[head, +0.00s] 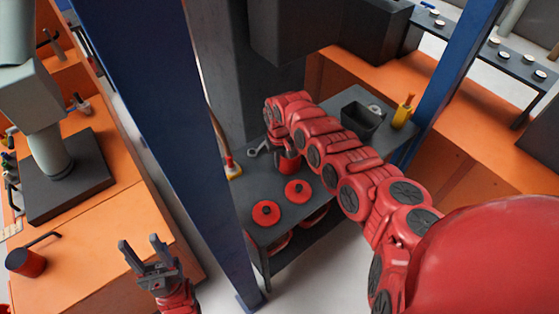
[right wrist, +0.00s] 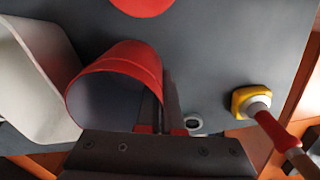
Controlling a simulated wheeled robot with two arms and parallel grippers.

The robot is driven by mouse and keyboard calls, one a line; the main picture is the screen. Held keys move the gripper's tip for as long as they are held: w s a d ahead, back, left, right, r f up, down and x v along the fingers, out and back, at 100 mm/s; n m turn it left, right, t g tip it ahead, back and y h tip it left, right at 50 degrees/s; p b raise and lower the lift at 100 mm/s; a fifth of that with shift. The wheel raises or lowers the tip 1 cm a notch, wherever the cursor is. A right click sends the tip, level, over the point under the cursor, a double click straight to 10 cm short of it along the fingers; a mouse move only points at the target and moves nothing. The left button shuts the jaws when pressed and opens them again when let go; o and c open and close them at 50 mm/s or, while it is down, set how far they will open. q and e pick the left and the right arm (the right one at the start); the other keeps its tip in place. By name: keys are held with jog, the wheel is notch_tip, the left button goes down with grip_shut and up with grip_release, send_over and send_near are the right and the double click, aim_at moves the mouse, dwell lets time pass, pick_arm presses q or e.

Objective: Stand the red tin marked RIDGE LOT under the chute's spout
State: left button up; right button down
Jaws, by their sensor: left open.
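A red tin (head: 288,164) is at the back of the dark grey table, under my right gripper (head: 282,140), which is mostly hidden by its own arm. In the right wrist view the red tin (right wrist: 118,72) shows its open mouth and dark inside, close against the fingers (right wrist: 158,128). The fingers are nearly together at the tin's side and appear shut on it. No lettering can be read on it. A pale, sloping piece (right wrist: 35,75), possibly the chute, is beside the tin. The spout cannot be made out in the head view. My left gripper (head: 143,249) is open and empty.
Two red lids (head: 266,212) lie on the table (head: 330,193); red items sit on its lower shelf. A black bin (head: 360,118) and yellow bottle (head: 402,113) stand right. A blue post (head: 165,120) rises left.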

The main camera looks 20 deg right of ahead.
jog(key=shift+f, duration=0.1)
jog(key=c, duration=1.5)
grip_release()
jog(key=o, duration=0.4)
